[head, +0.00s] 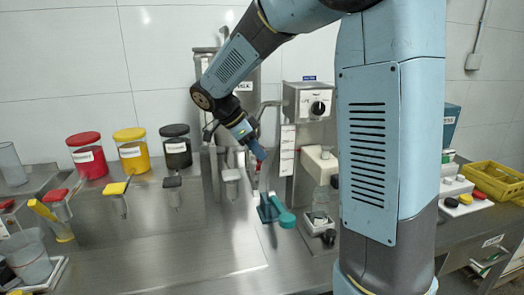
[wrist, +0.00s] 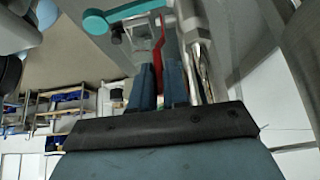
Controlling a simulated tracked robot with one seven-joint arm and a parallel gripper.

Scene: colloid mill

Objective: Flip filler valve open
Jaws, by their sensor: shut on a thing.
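My gripper (head: 256,152) reaches down to the front of the steel mill in the head view. In the wrist view my gripper (wrist: 160,75) has its two blue fingers on either side of a thin red lever (wrist: 159,45), which looks like the filler valve's handle. The fingers are shut on it. In the head view only a small red part shows by the fingertips, and the valve body is mostly hidden. A teal handle (head: 286,219) with a round end is just below; it also shows at the top of the wrist view (wrist: 120,12).
A control box (head: 309,101) with a black knob stands behind and to the right. Red, yellow and black jars (head: 175,147) line the back left. A yellow crate (head: 492,182) is at far right. The steel worktop (head: 150,245) is clear at front centre-left.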

